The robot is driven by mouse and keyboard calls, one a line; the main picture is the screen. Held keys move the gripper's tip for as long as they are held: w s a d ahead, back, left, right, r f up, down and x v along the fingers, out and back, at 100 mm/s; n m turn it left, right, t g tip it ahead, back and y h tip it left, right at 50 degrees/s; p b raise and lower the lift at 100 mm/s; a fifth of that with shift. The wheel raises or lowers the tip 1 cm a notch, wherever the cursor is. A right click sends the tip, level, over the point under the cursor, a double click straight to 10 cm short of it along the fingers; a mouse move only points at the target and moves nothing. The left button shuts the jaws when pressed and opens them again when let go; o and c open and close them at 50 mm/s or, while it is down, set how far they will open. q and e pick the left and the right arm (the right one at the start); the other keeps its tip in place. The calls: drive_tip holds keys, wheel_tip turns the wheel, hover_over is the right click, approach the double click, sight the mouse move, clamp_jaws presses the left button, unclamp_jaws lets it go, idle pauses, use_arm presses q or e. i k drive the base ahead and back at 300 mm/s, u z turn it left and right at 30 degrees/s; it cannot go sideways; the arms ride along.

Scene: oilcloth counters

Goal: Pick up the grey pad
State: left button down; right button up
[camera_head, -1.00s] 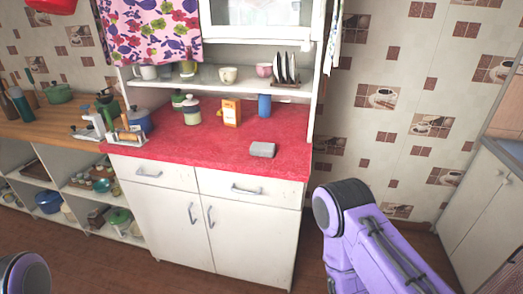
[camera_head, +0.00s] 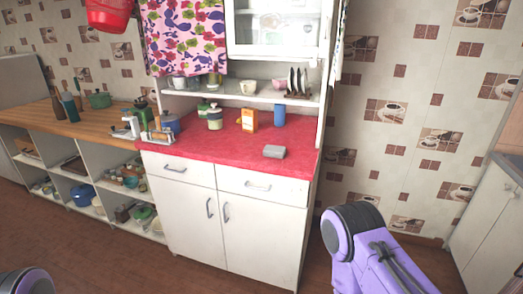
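The grey pad (camera_head: 274,152) is a small block lying on the red counter top (camera_head: 225,158) of the white cabinet, near its front right edge. Nothing touches it. A purple link of my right arm shows at the lower right, in front of and to the right of the cabinet. A small part of my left arm shows in the bottom left corner. Neither gripper is in the picture.
On the red top stand an orange carton (camera_head: 249,120), a blue cup (camera_head: 279,115) and a lidded jar (camera_head: 214,117). A metal appliance (camera_head: 158,135) stands at its left edge. A shelf (camera_head: 240,95) with cups hangs above. Brown floor (camera_head: 130,262) lies open in front.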

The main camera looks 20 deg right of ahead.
sight(270, 151)
drive_tip(key=u, duration=0.1)
drive_tip(key=i, duration=1.1)
drive_tip(key=z, duration=0.2)
